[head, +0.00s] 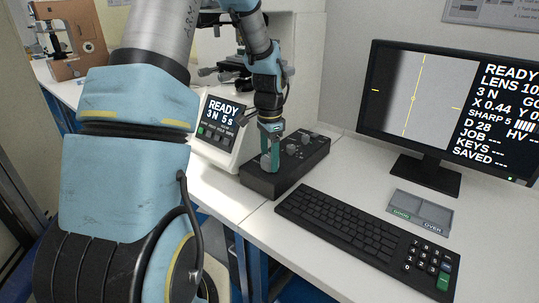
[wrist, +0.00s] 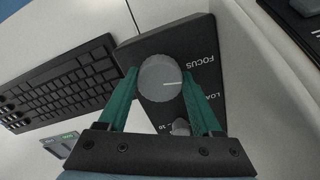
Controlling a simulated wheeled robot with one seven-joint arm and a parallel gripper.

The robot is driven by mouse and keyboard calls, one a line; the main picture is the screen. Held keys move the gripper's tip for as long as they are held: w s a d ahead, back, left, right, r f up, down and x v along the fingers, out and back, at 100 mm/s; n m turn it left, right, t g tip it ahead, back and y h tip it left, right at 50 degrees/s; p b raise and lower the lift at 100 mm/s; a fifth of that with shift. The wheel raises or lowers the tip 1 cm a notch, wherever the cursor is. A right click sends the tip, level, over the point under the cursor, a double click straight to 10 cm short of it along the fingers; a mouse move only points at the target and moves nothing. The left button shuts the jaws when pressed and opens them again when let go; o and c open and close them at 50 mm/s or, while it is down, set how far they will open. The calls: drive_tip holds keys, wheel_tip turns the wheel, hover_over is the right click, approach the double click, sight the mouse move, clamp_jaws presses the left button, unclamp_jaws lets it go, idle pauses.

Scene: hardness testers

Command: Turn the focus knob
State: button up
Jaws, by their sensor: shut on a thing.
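The focus knob (wrist: 160,80) is a grey round knob with a white pointer line, on a black control box (wrist: 185,40). The word FOCUS is printed beside it in the wrist view. My gripper (wrist: 161,85) has green fingers, one on each side of the knob, and is shut on it. In the head view my gripper (head: 270,150) reaches down to the near left end of the control box (head: 262,184), and its fingers mostly hide the focus knob. The monitor (head: 450,110) reads READY and SHARP 5, with a plain grey picture and yellow cross lines.
A black keyboard (head: 340,223) lies in front of the control box. A small tray marked GOOD and OVER (head: 420,212) lies below the monitor. The tester (head: 222,125) with a READY screen stands behind the box. Other knobs (head: 300,143) sit farther along the box.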

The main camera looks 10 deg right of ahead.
sight(269, 158)
drive_tip(key=m+p, duration=0.3)
drive_tip(key=m, duration=0.3)
drive_tip(key=shift+r, duration=0.2)
drive_tip(key=m+p, duration=0.3)
drive_tip(key=m, duration=0.1)
drive_tip(key=shift+w+f, duration=0.1)
drive_tip(key=shift+f, duration=0.05)
drive_tip(key=shift+m, duration=0.4)
drive_tip(key=o, duration=1.4)
drive_tip(key=shift+c, duration=0.2)
wheel_tip(269, 158, up, 11)
drive_tip(key=b, duration=0.1)
drive_tip(key=shift+f+b, duration=0.15)
drive_tip(key=shift+b, duration=0.2)
